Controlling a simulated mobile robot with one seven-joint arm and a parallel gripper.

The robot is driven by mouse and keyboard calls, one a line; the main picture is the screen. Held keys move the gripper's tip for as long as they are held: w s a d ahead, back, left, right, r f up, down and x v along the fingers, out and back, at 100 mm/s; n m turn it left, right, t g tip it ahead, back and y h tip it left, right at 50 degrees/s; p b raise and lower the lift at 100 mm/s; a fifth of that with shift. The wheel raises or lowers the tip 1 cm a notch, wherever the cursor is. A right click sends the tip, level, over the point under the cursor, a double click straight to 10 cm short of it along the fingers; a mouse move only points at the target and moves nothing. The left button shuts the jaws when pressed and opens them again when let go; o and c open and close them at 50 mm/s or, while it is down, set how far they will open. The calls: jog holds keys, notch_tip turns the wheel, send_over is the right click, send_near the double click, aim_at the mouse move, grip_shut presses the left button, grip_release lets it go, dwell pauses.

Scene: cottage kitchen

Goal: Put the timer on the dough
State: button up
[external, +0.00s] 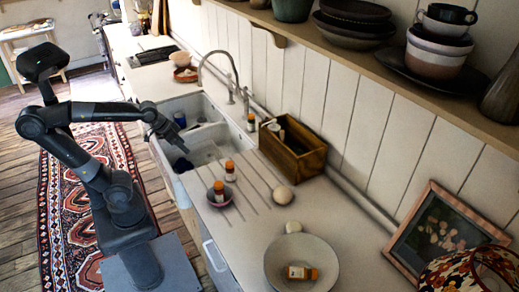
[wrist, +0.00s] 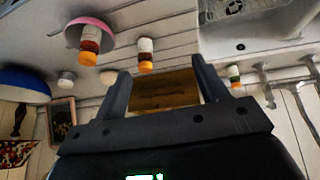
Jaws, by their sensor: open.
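A round beige ball (external: 283,196), which looks like the dough, lies on the counter in front of the wooden box. A small whitish rounded thing (external: 293,227), perhaps the timer, lies between it and the large bowl; I cannot make out a dial. In the wrist view the ball (wrist: 108,77) is beside the left finger, and the whitish thing (wrist: 66,78) is farther left. My gripper (external: 183,146) is over the sink, well away from both. In the wrist view my gripper (wrist: 160,72) is open, with nothing held between its fingers.
A wooden box (external: 293,150) stands against the wall. Another lies in the large bowl (external: 320,253). The tall faucet (external: 236,75) rises near my gripper.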

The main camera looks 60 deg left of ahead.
jog(key=w+d+f+m+h, duration=0.1)
jog(key=w+d, duration=0.9)
jog(key=w, duration=0.1)
jog(key=m+t+h, duration=0.2)
jog(key=m, duration=0.2)
send_near(297, 229)
notch_tip(297, 229, down, 3)
jog(key=a, duration=0.1)
jog(key=x, duration=0.7)
jog(key=w+x, duration=0.1)
jog(key=x, duration=0.2)
jog(key=shift+w+a, duration=0.1)
jog(key=shift+w, duration=0.1)
jog(key=shift+r, duration=0.15)
jog(key=c, duration=1.1)
